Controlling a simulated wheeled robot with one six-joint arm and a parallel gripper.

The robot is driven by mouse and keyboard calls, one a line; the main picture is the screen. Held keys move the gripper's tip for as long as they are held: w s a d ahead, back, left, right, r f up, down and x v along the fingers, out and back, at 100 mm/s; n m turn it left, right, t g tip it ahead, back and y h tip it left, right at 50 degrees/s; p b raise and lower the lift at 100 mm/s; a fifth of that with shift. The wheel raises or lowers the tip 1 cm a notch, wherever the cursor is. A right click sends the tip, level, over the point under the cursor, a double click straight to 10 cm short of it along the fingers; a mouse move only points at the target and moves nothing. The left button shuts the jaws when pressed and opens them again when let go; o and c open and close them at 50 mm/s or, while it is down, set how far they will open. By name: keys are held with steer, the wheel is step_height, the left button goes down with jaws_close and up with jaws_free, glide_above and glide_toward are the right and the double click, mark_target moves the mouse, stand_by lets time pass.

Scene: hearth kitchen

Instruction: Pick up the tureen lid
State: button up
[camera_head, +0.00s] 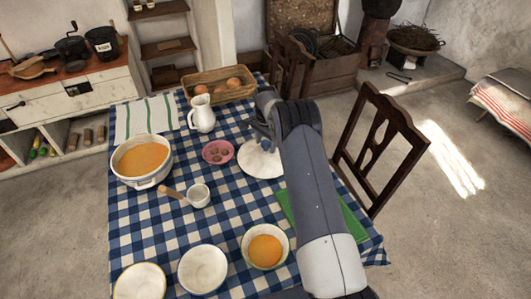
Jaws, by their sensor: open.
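The tureen lid (258,166) looks like a white round disc lying on the blue checked tablecloth, right of the table's middle. My arm hides its right side. My gripper (262,138) is open over the lid's far part; I cannot tell whether it touches the lid, and the fingertips are small and partly hidden. The white tureen (147,183) stands uncovered at the left of the table, with orange soup (141,158) in it.
A pink bowl (228,161) with small brown pieces is close left of the lid. A white jug (203,117), a basket (222,95) and a wooden-handled ladle (198,195) are nearby. A green board (348,219) lies partly under my arm. A chair (382,135) stands at the right.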

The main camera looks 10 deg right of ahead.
steer(key=shift+f, duration=0.25)
steer(key=shift+c, duration=0.5)
jaws_close()
steer(key=shift+r, duration=0.1)
